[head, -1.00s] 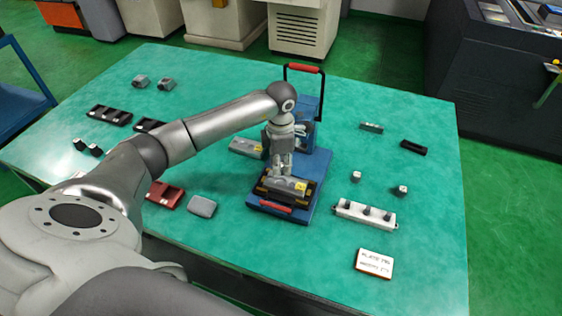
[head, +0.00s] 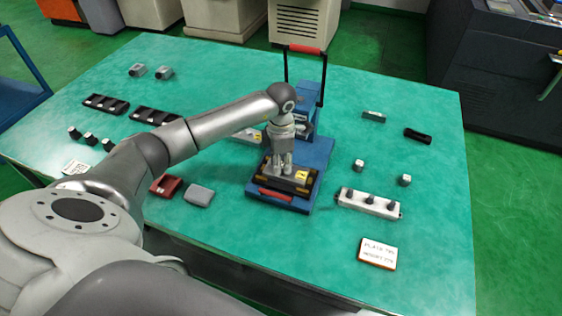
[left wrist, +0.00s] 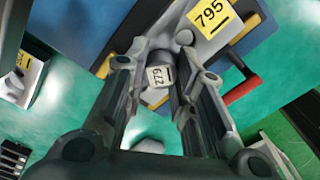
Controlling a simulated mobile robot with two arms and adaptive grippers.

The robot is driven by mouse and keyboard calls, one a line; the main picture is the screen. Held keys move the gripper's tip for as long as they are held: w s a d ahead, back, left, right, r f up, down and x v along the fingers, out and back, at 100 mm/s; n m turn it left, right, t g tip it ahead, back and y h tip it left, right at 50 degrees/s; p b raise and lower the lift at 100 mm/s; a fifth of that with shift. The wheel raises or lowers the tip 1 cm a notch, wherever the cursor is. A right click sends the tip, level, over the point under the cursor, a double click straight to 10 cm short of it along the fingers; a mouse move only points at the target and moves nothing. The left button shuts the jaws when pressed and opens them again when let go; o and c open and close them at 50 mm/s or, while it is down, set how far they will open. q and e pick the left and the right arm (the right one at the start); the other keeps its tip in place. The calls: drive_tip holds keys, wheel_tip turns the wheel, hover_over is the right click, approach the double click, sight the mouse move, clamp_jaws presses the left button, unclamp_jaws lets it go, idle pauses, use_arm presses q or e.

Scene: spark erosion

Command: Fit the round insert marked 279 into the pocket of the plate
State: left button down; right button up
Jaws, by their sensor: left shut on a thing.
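The plate (head: 302,178) is a grey block with a yellow label, seated in the black holder of a blue fixture (head: 318,150). In the left wrist view the plate (left wrist: 205,32) has a label reading 795, and a small dark round spot (left wrist: 184,37) shows on it. My left gripper (head: 277,170) points down at the plate's left part. It is shut on the insert (left wrist: 158,76), a small light round piece marked 279 between the fingers (left wrist: 160,72). I cannot tell whether the insert touches the plate or its pocket. My right gripper is not in view.
The fixture has a red front handle (head: 276,196) and a tall black handle with a red grip (head: 305,49). A white rack (head: 368,203) with dark pegs stands to the right, with a card (head: 377,252) in front. Several small parts lie around the green table (head: 220,75).

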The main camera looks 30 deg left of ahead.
use_arm(q)
drive_tip(key=shift+f, duration=0.1)
idle(0.3)
drive_tip(key=c, duration=1.1)
unclamp_jaws()
drive_tip(key=shift+c, duration=0.2)
wheel_tip(320, 180, up, 12)
